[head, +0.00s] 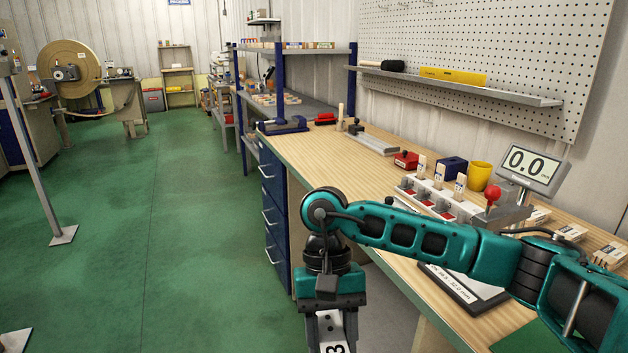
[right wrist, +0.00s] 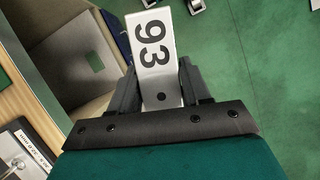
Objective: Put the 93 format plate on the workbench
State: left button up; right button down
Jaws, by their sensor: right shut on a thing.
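The 93 format plate (right wrist: 153,50) is a pale metal strip with a black "93" and a small hole near its held end. My right gripper (right wrist: 156,75) is shut on it, with a finger on each side. In the head view the plate (head: 337,345) is cut off by the bottom edge, under my right gripper (head: 332,318). The plate is held over the green floor, apart from and in front of the wooden workbench (head: 362,167). The workbench edge (right wrist: 12,103) also shows at left in the right wrist view. My left gripper is not in view.
The workbench carries a grey-based device (head: 372,143), a red box (head: 406,160), a yellow cup (head: 479,176), a red-knobbed lever (head: 492,194) and a 0.0 display (head: 533,169). A dark-framed board (head: 465,288) lies near the front edge. Blue drawers (head: 273,215) stand below. Bare wood shows between items.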

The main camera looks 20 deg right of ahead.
aim_at(336, 161)
jog(key=i, duration=1.15)
jog(key=i+z, duration=0.2)
jog(key=i, duration=0.3)
jog(key=i+j+z, duration=0.2)
jog(key=i, duration=0.3)
